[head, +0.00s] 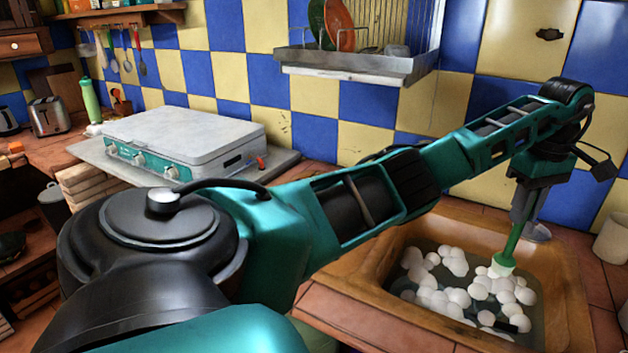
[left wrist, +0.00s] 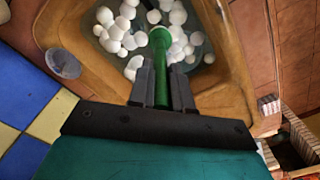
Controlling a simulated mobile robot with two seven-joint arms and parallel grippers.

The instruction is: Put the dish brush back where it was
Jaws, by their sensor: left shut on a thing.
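The dish brush (head: 513,238) has a green handle and a pale head pointing down. My left gripper (head: 526,203) is shut on its handle and holds it upright over the sink (head: 395,240). The brush head is at the white foam balls in the sink's water; I cannot tell whether it touches them. In the left wrist view, the green brush (left wrist: 160,48) runs out between the two dark fingers (left wrist: 161,85) toward the foam. The upper handle is hidden by the gripper. My right gripper is not in view.
A grey round metal thing (head: 537,232) is on the sink's far side, and a white cup (head: 612,238) stands right of it. A wall dish rack (head: 355,66) holds plates above. A closed-lid stove (head: 185,137) and a toaster (head: 48,117) are on the left.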

